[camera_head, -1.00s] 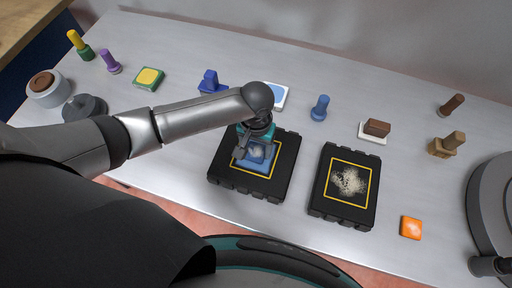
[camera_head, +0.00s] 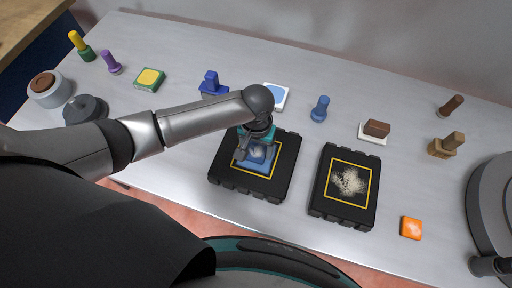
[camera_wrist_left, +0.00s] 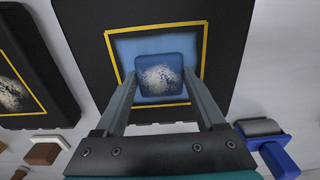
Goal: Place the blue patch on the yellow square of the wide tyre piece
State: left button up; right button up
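The wide tyre piece (camera_head: 224,180) is a black block on the grey table, with a yellow square outline (camera_head: 236,182) around a blue area. It also shows in the left wrist view (camera_wrist_left: 245,50). The blue patch (camera_wrist_left: 159,75), a small rounded square with a whitish blotch, is inside the yellow outline in that view. My left gripper (camera_wrist_left: 160,80) points down at it, with a fingertip against each side of the patch. I cannot tell whether the patch touches the tyre surface. In the head view the gripper (camera_head: 254,152) partly hides it. My right gripper is not in view.
A second black tyre piece (camera_head: 318,200) with pale crumbs (camera_head: 348,181) lies to the right. An orange patch (camera_head: 411,228) lies near the front right. Stamps, small blocks and pots stand along the back and left. The table between the right piece and the orange patch is clear.

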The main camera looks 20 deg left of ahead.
aim_at(257, 152)
pick_arm(q)
jog(key=shift+o, duration=0.2)
jog(key=shift+s, duration=0.2)
notch_tip(257, 152, up, 13)
jog(key=p, duration=0.3)
jog(key=shift+w+f, duration=0.15)
jog(key=shift+f, duration=0.05)
